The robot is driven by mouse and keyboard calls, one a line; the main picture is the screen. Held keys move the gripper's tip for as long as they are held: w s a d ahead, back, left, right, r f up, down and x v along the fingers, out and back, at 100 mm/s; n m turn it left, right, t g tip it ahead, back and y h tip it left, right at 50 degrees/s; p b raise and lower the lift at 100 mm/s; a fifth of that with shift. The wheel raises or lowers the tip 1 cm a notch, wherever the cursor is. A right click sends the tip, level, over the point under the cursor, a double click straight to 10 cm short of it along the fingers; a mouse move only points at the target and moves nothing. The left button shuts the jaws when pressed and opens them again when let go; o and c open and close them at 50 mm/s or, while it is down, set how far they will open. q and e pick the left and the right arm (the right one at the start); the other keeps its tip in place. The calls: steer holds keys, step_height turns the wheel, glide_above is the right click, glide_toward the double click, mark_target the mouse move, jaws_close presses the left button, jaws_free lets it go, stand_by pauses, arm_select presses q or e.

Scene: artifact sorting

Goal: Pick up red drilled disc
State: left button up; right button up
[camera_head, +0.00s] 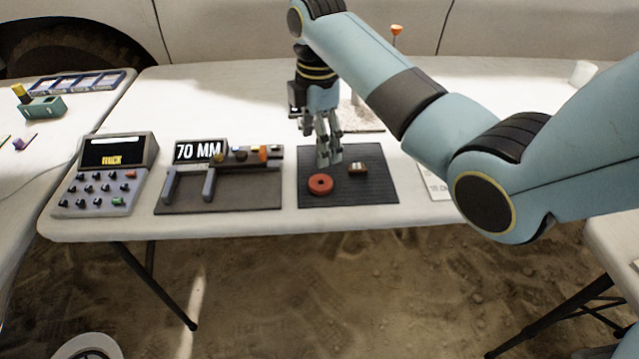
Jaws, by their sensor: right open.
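The red drilled disc (320,184) lies flat on a dark ribbed mat (372,190), near the mat's left front. Its centre hole shows dark. My right gripper (329,163) points down over the back left of the mat, just behind the disc in the picture. It is open and apart from the disc, with nothing seen between its fingers. My left gripper does not show.
A white card (433,182) lies to the right, partly hidden by my right arm.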

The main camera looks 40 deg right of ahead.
mark_target(319, 179)
step_height(319, 179, down, 10)
steer(key=shift+f+b, duration=0.15)
steer(key=shift+b, duration=0.6)
steer(key=shift+s, duration=0.1)
steer(key=c, duration=1.2)
